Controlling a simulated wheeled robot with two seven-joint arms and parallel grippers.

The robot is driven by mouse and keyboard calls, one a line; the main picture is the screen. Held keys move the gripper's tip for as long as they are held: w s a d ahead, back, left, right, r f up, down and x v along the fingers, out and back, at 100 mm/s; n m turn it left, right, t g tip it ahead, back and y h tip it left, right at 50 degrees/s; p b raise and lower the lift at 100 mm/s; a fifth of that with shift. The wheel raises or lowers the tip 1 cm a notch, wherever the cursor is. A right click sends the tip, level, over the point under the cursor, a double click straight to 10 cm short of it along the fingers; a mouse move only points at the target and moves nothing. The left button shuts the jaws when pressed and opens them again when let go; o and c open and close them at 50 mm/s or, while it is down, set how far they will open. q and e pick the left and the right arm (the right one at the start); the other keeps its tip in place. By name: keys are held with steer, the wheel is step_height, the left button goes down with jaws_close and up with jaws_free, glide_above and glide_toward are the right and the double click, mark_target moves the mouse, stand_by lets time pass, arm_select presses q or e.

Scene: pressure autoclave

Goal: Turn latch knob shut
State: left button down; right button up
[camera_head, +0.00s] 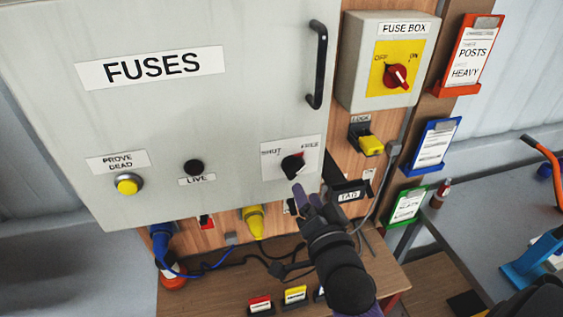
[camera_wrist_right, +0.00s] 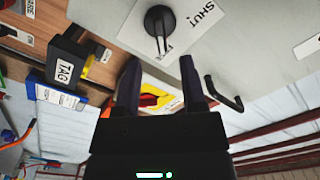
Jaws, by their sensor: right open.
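The black latch knob (camera_head: 292,166) sits on a white plate lettered SHUT at left and FREE at right, low on the grey FUSES panel (camera_head: 225,115). A small red mark shows at its upper right; I cannot tell exactly where the knob points. My right gripper (camera_head: 306,198) is just below the knob, apart from it and empty. In the right wrist view the knob (camera_wrist_right: 158,24) lies beyond the two open fingertips of the right gripper (camera_wrist_right: 160,68), with SHUT lettering beside it. My left gripper is not in view.
A black door handle (camera_head: 317,65) and a fuse box (camera_head: 385,60) with a red switch are up and to the right. A TAG holder (camera_head: 348,193) stands right of my gripper. A yellow button (camera_head: 128,184) is left. A wooden shelf (camera_head: 220,295) with cables lies below.

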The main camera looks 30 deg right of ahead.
mark_target(296, 174)
steer(key=x, duration=0.6)
steer(key=shift+w, duration=0.25)
steer(key=shift+a, duration=0.1)
jaws_close()
